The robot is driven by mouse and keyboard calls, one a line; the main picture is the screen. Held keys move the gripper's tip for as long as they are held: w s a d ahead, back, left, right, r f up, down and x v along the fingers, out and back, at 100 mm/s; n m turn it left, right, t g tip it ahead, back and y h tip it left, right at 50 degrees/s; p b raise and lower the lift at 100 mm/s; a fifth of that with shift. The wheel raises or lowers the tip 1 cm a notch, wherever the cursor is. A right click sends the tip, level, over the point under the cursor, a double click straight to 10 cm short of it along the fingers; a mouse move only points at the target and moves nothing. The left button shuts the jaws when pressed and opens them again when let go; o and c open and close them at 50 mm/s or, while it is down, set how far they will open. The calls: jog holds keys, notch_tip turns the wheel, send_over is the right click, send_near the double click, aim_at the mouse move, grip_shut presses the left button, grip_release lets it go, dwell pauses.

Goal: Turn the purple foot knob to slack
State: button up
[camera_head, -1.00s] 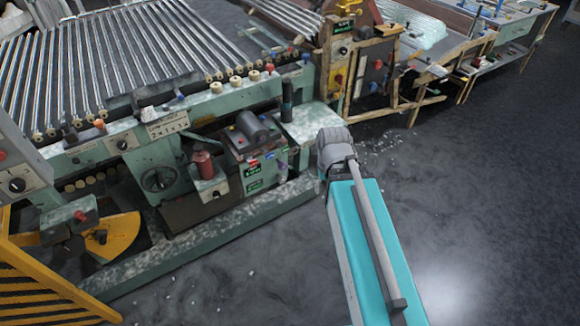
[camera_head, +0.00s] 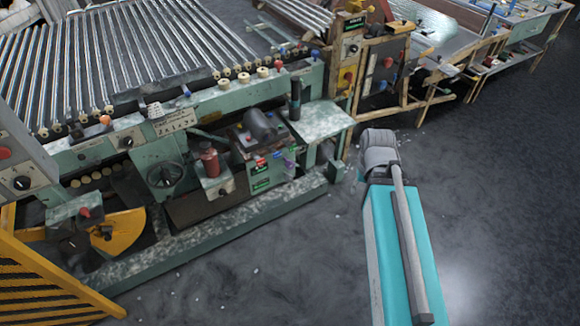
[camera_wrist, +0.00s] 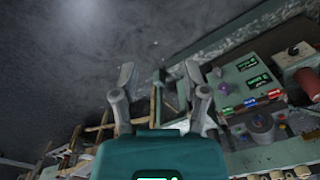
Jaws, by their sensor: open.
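The small purple knob (camera_head: 289,163) sits on the lower front of the green machine, at the right end of a box with green and red labels. In the wrist view the purple knob (camera_wrist: 228,111) shows on a pale green panel, right of my gripper (camera_wrist: 158,72). My gripper is open, with nothing between its fingers, and is apart from the knob. The knob's pointer and markings are too small to read. In the head view my fingers are hidden behind my arm.
A grey motor (camera_head: 258,127) and a red cylinder (camera_head: 209,160) stand left of the knob. A pale shelf (camera_head: 322,120) juts out above and right of it. A long speckled base rail (camera_head: 235,217) runs along the floor in front. The dark floor is open.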

jog(key=o, duration=0.4)
jog(key=shift+f, duration=0.15)
jog(key=shift+o, duration=0.2)
jog(key=w+a+f+m+t+y+b, duration=0.2)
jog(key=w+a+f+m+y+b, duration=0.1)
jog(key=f+b, duration=0.5)
jog(key=w+a+b, duration=0.1)
jog(key=a, duration=0.1)
jog(key=shift+w+a+f+b, duration=0.15)
jog(key=shift+w+a+b, duration=0.1)
jog(key=shift+a+b, duration=0.15)
jog(key=w+a+f+m+t+y+b, duration=0.2)
jog(key=m+b, duration=0.6)
jog(key=b, duration=0.4)
jog(key=w+a+f+m+t+y+b, duration=0.3)
jog(key=w+f+m+t+b, duration=0.3)
jog(key=b, duration=0.6)
jog(key=w+a+f+m+t+y+b, duration=0.2)
jog(key=w+a+f+m+t+b, duration=0.2)
jog(key=w+f+m+b, duration=0.4)
notch_tip(320, 180, down, 3)
jog(key=m+b, duration=0.4)
jog(key=shift+a+t+b, duration=0.35)
jog(key=shift+t, duration=0.05)
jog(key=shift+w+f, duration=0.1)
